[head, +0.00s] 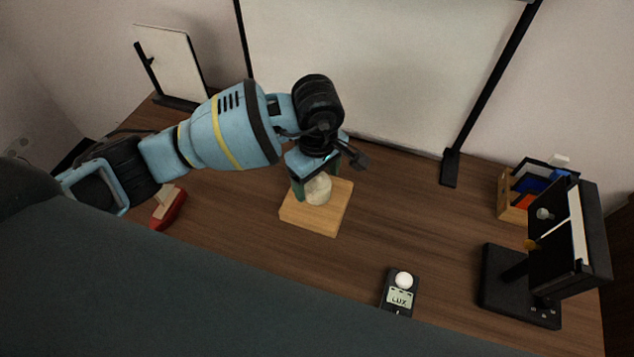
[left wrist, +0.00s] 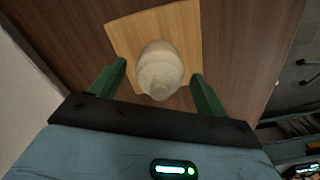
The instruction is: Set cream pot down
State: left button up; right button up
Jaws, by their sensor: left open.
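The cream pot (head: 318,188) stands on a light wooden block (head: 318,217) near the middle of the table. In the left wrist view the pot (left wrist: 160,70) sits over the wooden board (left wrist: 185,27), with its rounded top toward the camera. My left gripper (head: 316,187) is around the pot. In the left wrist view its green fingers (left wrist: 158,80) are open, with a gap on each side of the pot. The pot's underside is hidden. My right gripper is not in view.
A lux meter (head: 400,290) lies in front, right of the block. A black lamp-like device (head: 560,250) and a wooden box of coloured items (head: 513,197) stand at the right. A red tool (head: 168,208) lies left. A white backdrop (head: 370,65) stands behind.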

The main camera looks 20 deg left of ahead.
pick_arm(q)
notch_tip(320, 180, up, 9)
jog(key=shift+r, duration=0.15)
jog(key=shift+c, duration=0.2)
dwell(1.4)
